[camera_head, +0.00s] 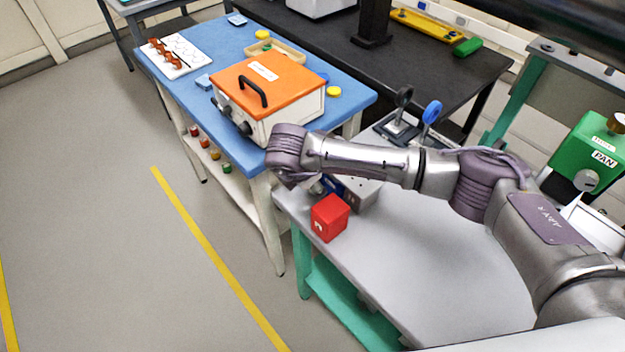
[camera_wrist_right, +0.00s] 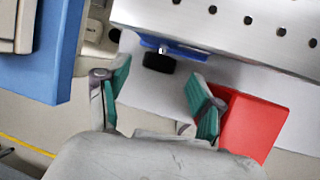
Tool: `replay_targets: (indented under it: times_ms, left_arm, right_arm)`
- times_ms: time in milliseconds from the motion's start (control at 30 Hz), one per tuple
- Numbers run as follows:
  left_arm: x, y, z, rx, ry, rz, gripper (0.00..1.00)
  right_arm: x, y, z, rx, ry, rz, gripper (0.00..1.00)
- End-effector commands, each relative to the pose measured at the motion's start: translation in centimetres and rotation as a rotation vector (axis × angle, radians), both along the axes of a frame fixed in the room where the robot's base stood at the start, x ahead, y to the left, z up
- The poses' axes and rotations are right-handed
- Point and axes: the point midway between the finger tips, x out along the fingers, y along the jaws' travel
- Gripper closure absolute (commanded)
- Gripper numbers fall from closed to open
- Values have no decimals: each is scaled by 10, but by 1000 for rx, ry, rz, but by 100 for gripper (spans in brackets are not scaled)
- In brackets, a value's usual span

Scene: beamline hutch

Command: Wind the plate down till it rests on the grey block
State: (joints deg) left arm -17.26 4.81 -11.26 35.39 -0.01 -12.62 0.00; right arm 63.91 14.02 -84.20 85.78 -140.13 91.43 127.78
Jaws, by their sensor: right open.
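A metal plate with rows of holes (camera_wrist_right: 225,20) fills the top of the right wrist view. Under its edge is a blue part (camera_wrist_right: 172,46) with a black knob (camera_wrist_right: 159,62). My right gripper (camera_wrist_right: 160,93) is open, its green-padded fingers to either side of and short of the knob, with nothing between them. In the head view my right arm reaches over the grey bench, and its hand is mostly hidden behind the wrist. A bit of blue (camera_head: 333,185) and a grey boxy shape (camera_head: 362,192) show beside it. I cannot tell the grey block for certain. My left gripper is not in view.
A red block (camera_head: 329,217) stands near the bench corner; it also shows close to the right finger in the wrist view (camera_wrist_right: 255,128). A blue table (camera_head: 350,92) with an orange-lidded box (camera_head: 265,85) adjoins. The bench front (camera_head: 440,270) is clear.

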Motion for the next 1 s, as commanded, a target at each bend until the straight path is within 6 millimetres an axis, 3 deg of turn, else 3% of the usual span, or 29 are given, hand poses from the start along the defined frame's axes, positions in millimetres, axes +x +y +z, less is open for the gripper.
replay_targets:
  times_ms: [233, 600, 900, 967, 1000]
  left_arm:
    - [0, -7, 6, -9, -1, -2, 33]
    - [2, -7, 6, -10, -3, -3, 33]
    - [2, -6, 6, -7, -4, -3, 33]
    - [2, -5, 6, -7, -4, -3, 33]
    - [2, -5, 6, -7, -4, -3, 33]
  right_arm:
    - [11, -5, -27, 1, 1, 1, 33]
    - [13, -6, -32, 2, 1, 2, 33]
    - [13, -6, -32, 2, 1, 2, 83]
    - [13, -6, -32, 2, 1, 2, 93]
    - [13, -6, -32, 2, 1, 2, 93]
